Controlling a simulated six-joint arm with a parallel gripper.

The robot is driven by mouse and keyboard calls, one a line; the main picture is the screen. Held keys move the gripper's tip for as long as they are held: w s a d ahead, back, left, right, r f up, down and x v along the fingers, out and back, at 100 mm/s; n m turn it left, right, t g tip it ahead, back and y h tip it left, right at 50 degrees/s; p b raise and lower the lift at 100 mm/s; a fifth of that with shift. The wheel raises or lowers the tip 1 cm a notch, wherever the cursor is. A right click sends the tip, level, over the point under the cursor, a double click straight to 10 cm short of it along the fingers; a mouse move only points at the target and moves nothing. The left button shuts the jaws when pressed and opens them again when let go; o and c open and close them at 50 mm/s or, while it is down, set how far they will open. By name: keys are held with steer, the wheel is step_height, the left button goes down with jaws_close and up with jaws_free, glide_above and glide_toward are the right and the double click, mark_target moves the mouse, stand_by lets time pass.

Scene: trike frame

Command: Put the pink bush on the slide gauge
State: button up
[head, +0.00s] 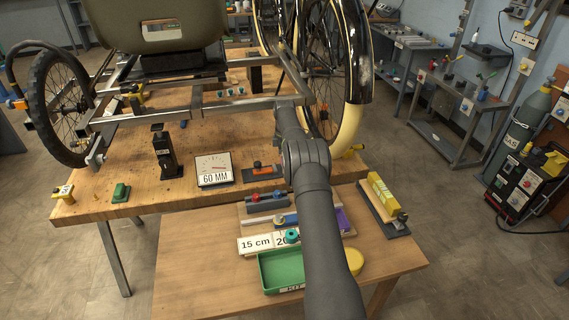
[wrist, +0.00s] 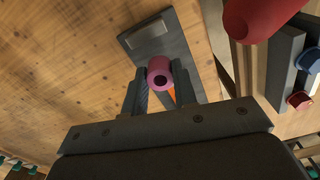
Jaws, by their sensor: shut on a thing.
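The pink bush (wrist: 159,72) is a short tube with a dark bore, seen end-on in the wrist view. My gripper (wrist: 160,80) is shut on it, with one dark finger on each side. A dark grey plate with a lighter block and an orange part, which looks like the slide gauge (wrist: 181,45), lies behind the bush. The slide gauge also shows in the head view (head: 250,177) on the wooden bench, left of my arm. Whether the bush touches it cannot be told. In the head view my arm hides the bush and fingers.
A block with red and blue knobs (head: 267,203) sits on the lower table with a green tray (head: 281,270). The trike frame (head: 200,106) spans the bench behind.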

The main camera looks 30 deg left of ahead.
steer(key=shift+f, duration=1.2)
steer(key=shift+f, duration=0.15)
steer(key=o, duration=0.9)
step_height(320, 180, up, 12)
steer(key=shift+r, duration=0.15)
